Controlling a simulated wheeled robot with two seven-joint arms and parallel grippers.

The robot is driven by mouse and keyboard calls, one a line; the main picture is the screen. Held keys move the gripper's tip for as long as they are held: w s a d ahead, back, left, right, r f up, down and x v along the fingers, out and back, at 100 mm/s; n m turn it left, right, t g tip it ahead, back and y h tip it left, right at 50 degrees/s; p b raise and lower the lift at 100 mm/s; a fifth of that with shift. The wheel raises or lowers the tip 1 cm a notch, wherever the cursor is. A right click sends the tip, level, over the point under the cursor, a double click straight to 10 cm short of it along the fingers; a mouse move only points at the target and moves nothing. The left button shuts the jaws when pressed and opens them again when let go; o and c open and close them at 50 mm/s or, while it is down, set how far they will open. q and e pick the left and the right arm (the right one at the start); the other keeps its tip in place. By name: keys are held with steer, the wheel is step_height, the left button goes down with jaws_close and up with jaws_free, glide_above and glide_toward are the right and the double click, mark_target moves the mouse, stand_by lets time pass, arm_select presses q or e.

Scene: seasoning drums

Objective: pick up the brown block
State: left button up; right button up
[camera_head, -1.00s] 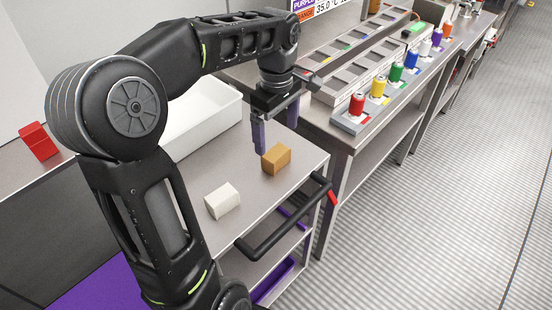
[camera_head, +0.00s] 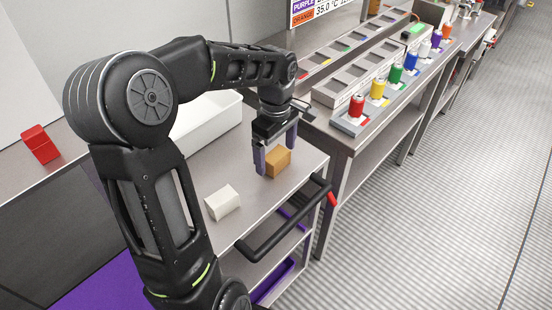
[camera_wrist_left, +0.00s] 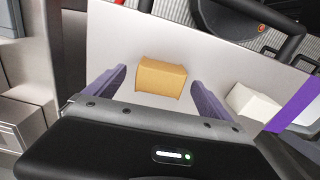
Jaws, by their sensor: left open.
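The brown block (camera_head: 278,162) sits on the grey metal cart top near its far right corner. My left gripper (camera_head: 275,160) is open and low over the cart, with its fingers around or just beside the block; the head view does not settle which. In the left wrist view the brown block (camera_wrist_left: 162,77) shows between and a little beyond the two purple fingertips of the open left gripper (camera_wrist_left: 160,82), with space on both sides. My right gripper is not in view.
A white block (camera_head: 222,202) lies nearer on the cart top (camera_head: 245,215). A white bin (camera_head: 205,125) stands behind. A black handle (camera_head: 285,225) runs along the cart's edge. A bench with colored drums (camera_head: 357,106) is at the right; a red block (camera_head: 40,145) is at the left.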

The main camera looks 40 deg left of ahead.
mark_target(276, 155)
arm_select(q)
steer(key=shift+f, duration=0.55)
steer(key=shift+c, duration=0.4)
steer(key=c, duration=1.3)
steer(key=shift+r, duration=0.1)
steer(key=shift+c, duration=0.2)
step_height(276, 155, up, 10)
steer(key=shift+f, duration=0.1)
